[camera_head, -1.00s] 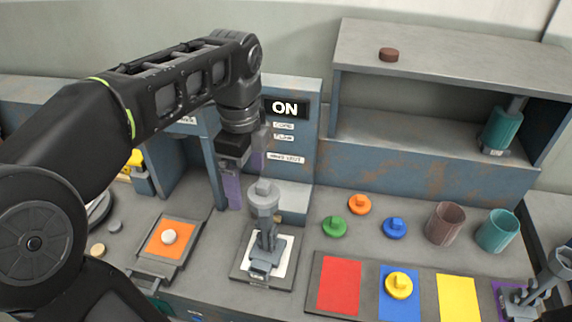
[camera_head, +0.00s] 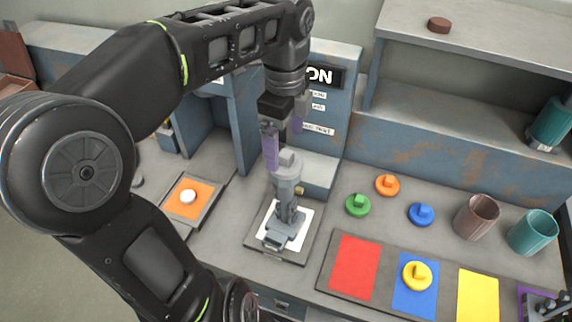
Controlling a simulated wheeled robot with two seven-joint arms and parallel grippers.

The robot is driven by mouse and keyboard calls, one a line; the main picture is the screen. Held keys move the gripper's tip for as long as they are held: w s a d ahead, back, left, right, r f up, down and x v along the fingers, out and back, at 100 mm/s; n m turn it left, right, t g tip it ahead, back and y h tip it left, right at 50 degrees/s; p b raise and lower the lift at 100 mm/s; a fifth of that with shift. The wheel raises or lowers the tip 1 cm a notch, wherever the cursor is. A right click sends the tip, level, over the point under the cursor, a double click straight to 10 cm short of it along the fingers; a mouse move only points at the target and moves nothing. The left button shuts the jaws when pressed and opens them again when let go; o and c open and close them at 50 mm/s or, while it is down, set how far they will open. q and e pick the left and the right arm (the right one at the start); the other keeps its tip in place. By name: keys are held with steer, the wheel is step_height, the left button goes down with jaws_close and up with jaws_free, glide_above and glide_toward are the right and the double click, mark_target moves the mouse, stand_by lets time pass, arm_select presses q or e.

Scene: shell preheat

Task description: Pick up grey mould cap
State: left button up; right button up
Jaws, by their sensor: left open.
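The grey cap (camera_head: 287,162) with a small knob sits on top of a grey upright fixture (camera_head: 285,217) on a white pad at the centre. My left gripper (camera_head: 285,148) points down over it, open and empty. One purple finger is at the cap's left, its tip level with the cap. The other finger is behind and above it, partly hidden by the wrist. I cannot tell whether either finger touches the cap.
A blue-grey panel (camera_head: 330,105) marked ON stands close behind the gripper. Green (camera_head: 358,205), orange (camera_head: 387,185) and blue (camera_head: 421,214) knobbed discs lie right of the fixture. A yellow disc (camera_head: 417,275) is on the blue square. Brown (camera_head: 476,218) and teal (camera_head: 533,233) cups stand further right.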

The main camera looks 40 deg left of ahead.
mark_target(286, 153)
arm_select(q)
steer(key=shift+f+p, duration=0.35)
steer(key=shift+f, duration=0.1)
step_height(286, 153, down, 4)
steer(key=shift+w+f+p, duration=0.1)
steer(key=shift+p, duration=0.25)
steer(key=c, duration=1.5)
steer(key=shift+o, duration=0.2)
